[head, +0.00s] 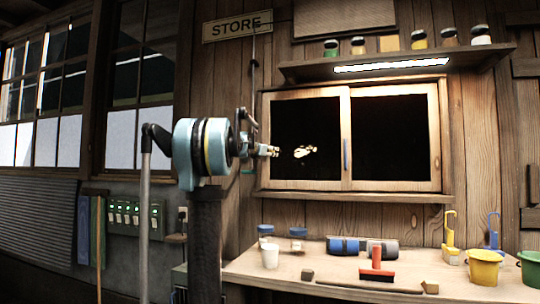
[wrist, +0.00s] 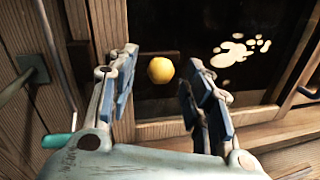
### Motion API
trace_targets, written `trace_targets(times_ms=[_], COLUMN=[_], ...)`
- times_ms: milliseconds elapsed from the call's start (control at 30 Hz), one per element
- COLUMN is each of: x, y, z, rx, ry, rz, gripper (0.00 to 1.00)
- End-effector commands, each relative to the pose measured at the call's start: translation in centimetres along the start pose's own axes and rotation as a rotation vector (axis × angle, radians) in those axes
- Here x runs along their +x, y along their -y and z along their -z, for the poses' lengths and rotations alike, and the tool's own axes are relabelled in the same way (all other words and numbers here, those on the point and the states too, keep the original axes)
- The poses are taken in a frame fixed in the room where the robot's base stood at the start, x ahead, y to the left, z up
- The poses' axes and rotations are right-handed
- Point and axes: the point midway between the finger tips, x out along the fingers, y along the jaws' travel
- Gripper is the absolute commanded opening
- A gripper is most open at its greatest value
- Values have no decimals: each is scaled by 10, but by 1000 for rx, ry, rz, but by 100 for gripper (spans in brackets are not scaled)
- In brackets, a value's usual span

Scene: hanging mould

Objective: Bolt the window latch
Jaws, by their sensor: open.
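The window (head: 348,92) is a wooden frame with two dark panes on the plank wall. In the wrist view, a round yellow knob (wrist: 160,70) shows in front of the dark pane, beside a short dark bar; it may be the latch, but I cannot tell for sure. My gripper (wrist: 152,92) is open, with one finger on each side of the knob in the picture. Nothing is held, and I see no contact. In the head view, my gripper (head: 274,151) is at the window's left side, and the knob cannot be made out there.
A rod with a teal end (wrist: 57,140) hangs left of the window. A workbench (head: 345,290) below holds a white cup (head: 270,256), a red-headed tool (head: 377,270) and a yellow bucket (head: 484,268). A lit shelf (head: 400,65) with jars is above.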

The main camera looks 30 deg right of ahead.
Motion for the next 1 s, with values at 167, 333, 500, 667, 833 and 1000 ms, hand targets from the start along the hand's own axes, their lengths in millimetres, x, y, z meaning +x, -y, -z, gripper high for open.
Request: trace_targets(times_ms=[167,333,500,667,833,1000], x=[19,28,29,29,29,29], y=[0,0,0,0,0,1], z=[0,0,0,0,0,0], rx=[0,0,0,0,0,0], ry=[0,0,0,0,0,0], rz=[2,1,0,1,1,1], gripper=[46,46,46,41,3,0])
